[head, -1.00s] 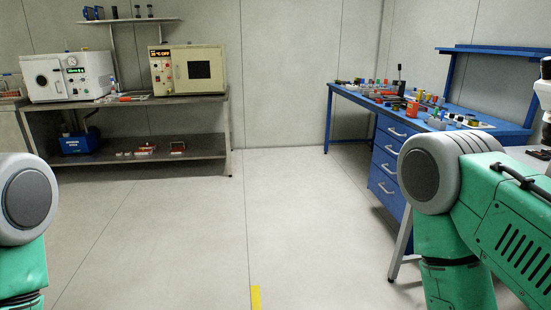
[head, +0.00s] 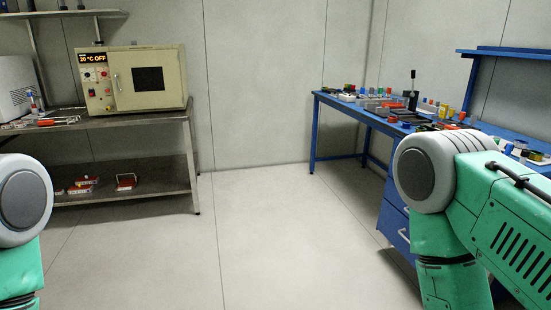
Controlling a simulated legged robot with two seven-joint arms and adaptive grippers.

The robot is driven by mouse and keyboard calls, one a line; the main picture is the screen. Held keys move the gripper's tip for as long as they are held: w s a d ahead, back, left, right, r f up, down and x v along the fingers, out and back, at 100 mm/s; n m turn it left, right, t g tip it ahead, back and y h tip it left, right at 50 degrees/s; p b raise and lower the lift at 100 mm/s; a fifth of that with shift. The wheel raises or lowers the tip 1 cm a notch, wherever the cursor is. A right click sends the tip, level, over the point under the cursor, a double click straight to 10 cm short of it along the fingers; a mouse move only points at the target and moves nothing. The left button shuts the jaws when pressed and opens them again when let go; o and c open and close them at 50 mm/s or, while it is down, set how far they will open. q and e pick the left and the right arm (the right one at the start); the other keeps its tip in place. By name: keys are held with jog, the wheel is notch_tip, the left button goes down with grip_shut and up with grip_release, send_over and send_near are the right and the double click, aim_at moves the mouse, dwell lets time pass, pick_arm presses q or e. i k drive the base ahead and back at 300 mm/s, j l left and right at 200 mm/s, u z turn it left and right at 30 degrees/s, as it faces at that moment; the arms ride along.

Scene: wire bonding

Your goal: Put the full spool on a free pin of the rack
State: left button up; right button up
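I cannot make out the full spool or the rack with its pins for certain. Many small coloured items (head: 447,112) stand on the blue workbench (head: 345,108) at the right, too small to tell apart. Part of that bench is hidden behind my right arm. Both my arms show only at their upper links, at the left and right edges. Neither gripper is in view.
A beige oven (head: 148,80) reading "20 °C OFF" stands on a metal table (head: 170,118) at the left. Red-and-white items (head: 125,182) lie on its lower shelf. Blue drawers (head: 392,222) sit under the workbench. The floor (head: 270,235) between is clear.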

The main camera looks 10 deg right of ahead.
aim_at(391, 119)
jog(key=i+z, duration=0.45)
jog(key=i+j+z, duration=0.15)
jog(key=i+z, duration=0.25)
jog(key=i+j+z, duration=0.3)
jog(key=i+z, duration=0.15)
jog(key=i, duration=0.1)
